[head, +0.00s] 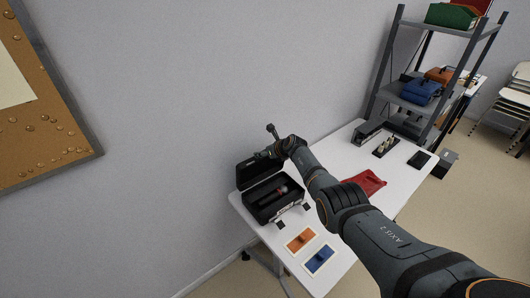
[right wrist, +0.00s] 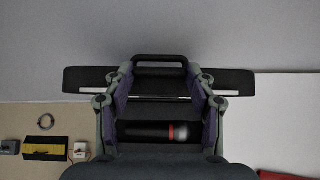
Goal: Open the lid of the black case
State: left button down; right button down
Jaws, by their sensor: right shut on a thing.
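The black case (head: 285,210) stands on the white table near the wall, with its lid (head: 246,178) raised. A dark microphone with a red band (head: 281,191) lies inside; it also shows in the right wrist view (right wrist: 148,132). My right gripper (head: 262,155) is at the top edge of the raised lid. In the right wrist view its fingers (right wrist: 160,72) are on either side of the lid's black handle (right wrist: 160,59), shut on it. The arm hides part of the lid's edge in the head view. My left gripper is not in view.
The white table (head: 340,165) also bears a red cloth-like item (head: 366,184), an orange card (head: 300,240), a blue card (head: 319,260) and a dark tray with small items (head: 386,146). A grey shelf (head: 412,100) stands at the far end. The wall is close behind the lid.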

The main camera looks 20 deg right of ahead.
jog(key=shift+r, duration=0.15)
jog(key=c, duration=0.7)
grip_release()
jog(key=shift+c, duration=0.2)
jog(key=o, duration=0.3)
jog(key=shift+s, duration=0.1)
jog(key=v, duration=0.7)
jog(key=shift+s+r, duration=0.15)
jog(key=shift+s, duration=0.05)
